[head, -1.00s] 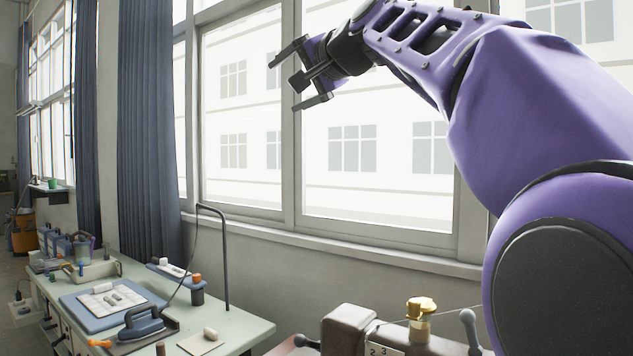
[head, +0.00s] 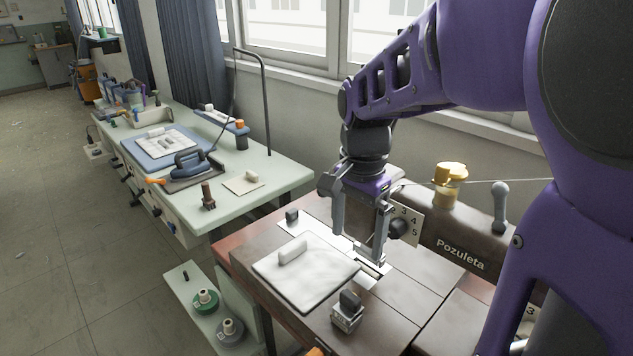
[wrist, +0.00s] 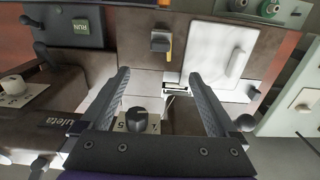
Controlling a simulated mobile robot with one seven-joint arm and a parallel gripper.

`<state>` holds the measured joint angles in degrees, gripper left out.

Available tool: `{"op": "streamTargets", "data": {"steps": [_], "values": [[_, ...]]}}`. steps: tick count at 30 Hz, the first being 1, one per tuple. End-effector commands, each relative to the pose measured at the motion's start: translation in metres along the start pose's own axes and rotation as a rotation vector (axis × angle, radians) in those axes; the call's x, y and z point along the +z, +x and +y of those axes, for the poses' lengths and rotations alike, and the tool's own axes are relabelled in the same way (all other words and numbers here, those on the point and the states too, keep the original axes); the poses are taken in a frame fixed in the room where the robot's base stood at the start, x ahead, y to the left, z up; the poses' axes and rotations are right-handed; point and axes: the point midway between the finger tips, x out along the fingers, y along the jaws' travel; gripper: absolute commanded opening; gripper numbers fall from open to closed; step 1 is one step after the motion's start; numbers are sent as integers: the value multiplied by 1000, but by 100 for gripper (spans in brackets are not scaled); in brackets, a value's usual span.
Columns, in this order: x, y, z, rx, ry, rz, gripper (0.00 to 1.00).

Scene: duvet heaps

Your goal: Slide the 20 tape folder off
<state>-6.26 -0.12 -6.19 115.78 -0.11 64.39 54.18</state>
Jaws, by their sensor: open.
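A small metal block with a dark knob (head: 347,311) stands near the front of the brown machine bed (head: 275,320). It may be the tape folder, but I cannot read a 20 on it. It also shows in the wrist view (wrist: 161,42), with an orange strip along one side. My gripper (head: 356,246) points down above the bed, behind this block. It is open and empty; in the wrist view its fingers (wrist: 159,75) are spread wide. Between and beyond the fingers lie a pale metal plate and a small slotted part (wrist: 176,88).
A white pad with a grip (head: 310,283) lies left of the block. A dark knob (head: 292,216) stands on a light plate behind it. The machine's head with a numbered dial (head: 398,228) stands close right of my gripper. A green table with an iron (head: 192,160) is at left.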

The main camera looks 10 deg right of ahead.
Motion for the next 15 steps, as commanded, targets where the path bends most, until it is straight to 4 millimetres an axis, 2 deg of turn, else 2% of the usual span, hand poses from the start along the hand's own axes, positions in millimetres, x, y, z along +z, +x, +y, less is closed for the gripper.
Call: {"op": "streamTargets", "data": {"steps": [5,15], "values": [[1,21,0,4,-1,-2,95],[1,88,0,3,-1,-4,95]]}}
